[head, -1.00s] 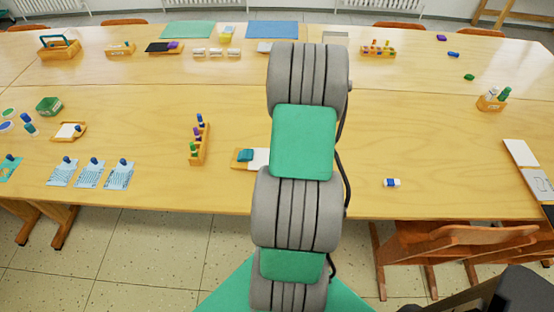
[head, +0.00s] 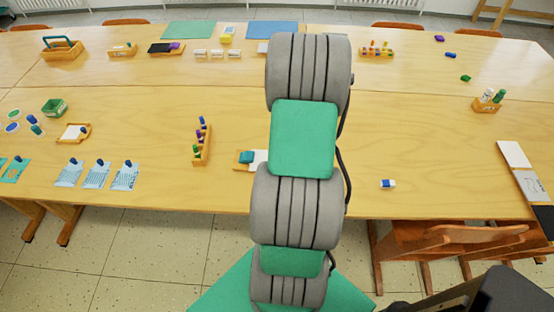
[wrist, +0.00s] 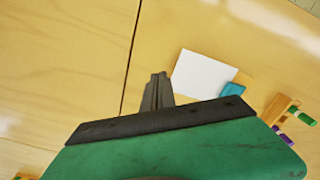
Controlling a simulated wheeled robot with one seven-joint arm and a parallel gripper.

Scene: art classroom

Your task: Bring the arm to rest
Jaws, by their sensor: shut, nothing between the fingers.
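My arm (head: 303,140) with its green panels rises up the middle of the head view, over the table. My gripper does not show in the head view. In the wrist view my gripper (wrist: 158,80) is shut and empty. Its dark fingers are over the wooden table (wrist: 60,60), beside a white card (wrist: 203,74) in the picture; the height above the table is unclear.
A small tray with a teal block (head: 247,157) is partly hidden behind my arm. A marker rack (head: 202,145) stands to its left. A small blue-and-white item (head: 388,184) lies to the right. A chair (head: 450,240) is at the near edge. Open tabletop lies right of my arm.

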